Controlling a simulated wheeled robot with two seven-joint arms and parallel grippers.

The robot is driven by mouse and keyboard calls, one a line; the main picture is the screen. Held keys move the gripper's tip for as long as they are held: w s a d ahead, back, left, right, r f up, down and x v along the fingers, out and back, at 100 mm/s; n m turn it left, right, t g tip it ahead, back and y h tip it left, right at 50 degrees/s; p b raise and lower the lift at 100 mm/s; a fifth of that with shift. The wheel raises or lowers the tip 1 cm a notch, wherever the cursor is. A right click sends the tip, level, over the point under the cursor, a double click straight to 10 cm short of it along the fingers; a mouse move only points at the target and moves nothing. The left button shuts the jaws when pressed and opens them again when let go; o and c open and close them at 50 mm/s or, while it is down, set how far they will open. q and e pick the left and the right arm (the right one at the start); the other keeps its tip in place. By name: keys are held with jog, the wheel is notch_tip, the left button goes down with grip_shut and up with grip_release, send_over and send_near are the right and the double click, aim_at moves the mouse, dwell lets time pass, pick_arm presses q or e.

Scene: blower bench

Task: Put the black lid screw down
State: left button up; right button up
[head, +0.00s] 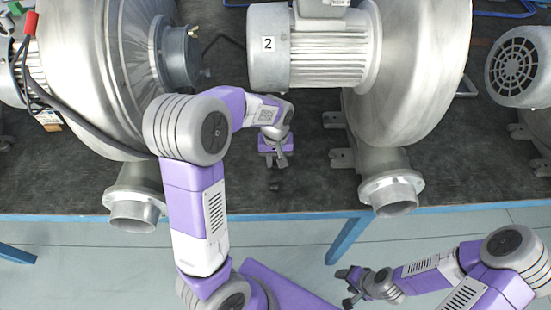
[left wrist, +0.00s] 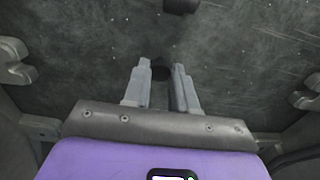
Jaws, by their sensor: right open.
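My left gripper (head: 276,162) is low over the bench, between the two large blowers, pointing down. In the left wrist view its two grey fingers (left wrist: 160,70) are a small gap apart. The black lid screw (left wrist: 160,72), a small dark piece, fills the gap between the fingertips; its lower part and any gap to the bench are hard to make out. A second dark piece (left wrist: 181,5) lies on the bench just beyond, cut by the frame's top; in the head view a dark piece (head: 275,187) shows in front of the gripper. My right gripper (head: 349,287) is open and empty, in front of the bench.
A blower with a motor marked 2 (head: 310,50) stands to the right and another blower (head: 115,70) to the left, with outlet flanges (head: 391,193) near the front edge. A third motor (head: 520,65) stands far right.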

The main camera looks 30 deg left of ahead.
aim_at(275, 163)
pick_arm(q)
jog(key=o, duration=0.4)
jog(key=shift+c, duration=0.2)
jog(key=shift+r, duration=0.1)
notch_tip(275, 163, up, 13)
jog(key=p, duration=0.4)
jog(key=shift+f+p, duration=0.2)
jog(key=shift+p, duration=0.1)
jog(key=shift+r, duration=0.1)
